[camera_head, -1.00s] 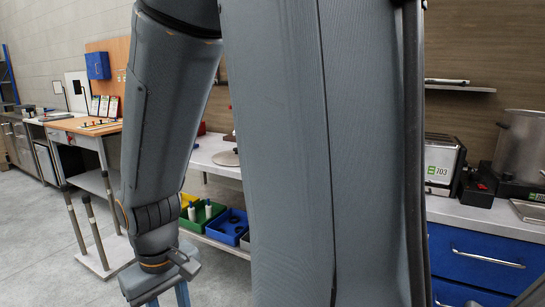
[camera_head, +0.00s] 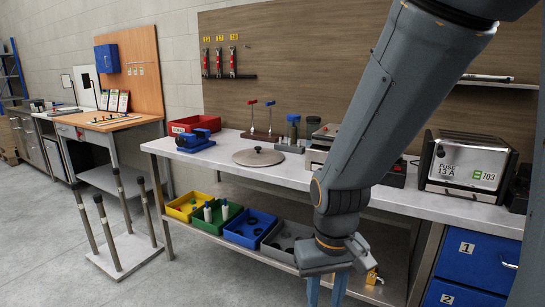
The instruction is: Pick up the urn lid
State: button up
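A round, flat grey-brown lid with a small knob on top, which looks like the urn lid (camera_head: 258,158), lies on the light workbench near its front edge, left of my arm. My gripper (camera_head: 327,291) hangs pointing down in front of the bench, to the right of the lid and lower in the picture. Its two blue fingers stand apart with a gap between them, and nothing shows in the gap. The fingertips are cut off by the bottom edge of the picture.
A blue vise (camera_head: 196,140), a red bin (camera_head: 194,125) and a tool stand (camera_head: 262,134) surround the lid. Coloured bins (camera_head: 247,228) fill the lower shelf. An upturned stool (camera_head: 124,250) stands on the floor at left.

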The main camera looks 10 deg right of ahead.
aim_at(258, 156)
jog(key=u, duration=0.55)
jog(key=i, duration=0.8)
jog(key=u, duration=0.4)
jog(key=i, duration=0.65)
jog(key=z, duration=0.6)
jog(key=i, duration=0.75)
jog(key=z, duration=0.55)
